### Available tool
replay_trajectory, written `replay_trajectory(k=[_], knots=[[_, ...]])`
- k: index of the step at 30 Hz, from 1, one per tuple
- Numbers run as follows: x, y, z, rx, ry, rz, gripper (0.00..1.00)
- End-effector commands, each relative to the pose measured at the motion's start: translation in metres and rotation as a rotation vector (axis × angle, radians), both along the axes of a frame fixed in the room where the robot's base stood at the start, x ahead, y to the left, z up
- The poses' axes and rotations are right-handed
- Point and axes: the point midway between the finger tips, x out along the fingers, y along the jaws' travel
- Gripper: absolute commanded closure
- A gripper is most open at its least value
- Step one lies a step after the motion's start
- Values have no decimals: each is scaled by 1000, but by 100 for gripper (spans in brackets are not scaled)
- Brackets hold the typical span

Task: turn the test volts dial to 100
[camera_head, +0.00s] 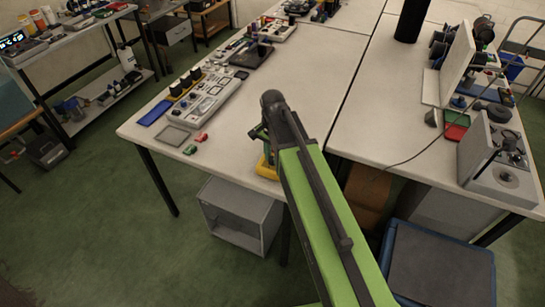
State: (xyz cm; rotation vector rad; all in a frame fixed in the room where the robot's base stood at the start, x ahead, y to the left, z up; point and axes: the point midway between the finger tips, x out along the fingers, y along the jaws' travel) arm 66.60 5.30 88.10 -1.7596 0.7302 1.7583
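No dial can be read as the test volts dial; the markings are too small at this distance. A grey unit with knobs on top (500,172) stands at the right table's front edge. A long light panel with several small controls (207,100) lies on the left table. My green arm (322,215) reaches up from the bottom over the left table's front edge. My gripper (263,132) seems to be at the arm's far end, mostly hidden behind the dark joint, so its fingers cannot be made out. A yellow object (266,168) shows partly behind the arm.
Small red (201,137) and green (190,150) pieces lie left of my arm. A red tray (456,130) and a white upright panel (449,68) stand on the right table. A black cylinder (410,20) stands at the back. The left table's middle (310,75) is clear.

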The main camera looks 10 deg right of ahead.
Motion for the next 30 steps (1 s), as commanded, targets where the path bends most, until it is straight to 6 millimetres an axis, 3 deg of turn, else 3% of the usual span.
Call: replay_trajectory(k=[6,19,30], knots=[[0,0,0,0,0,0,100],[0,0,0,0,0,56,100],[0,0,0,0,2,336,100]])
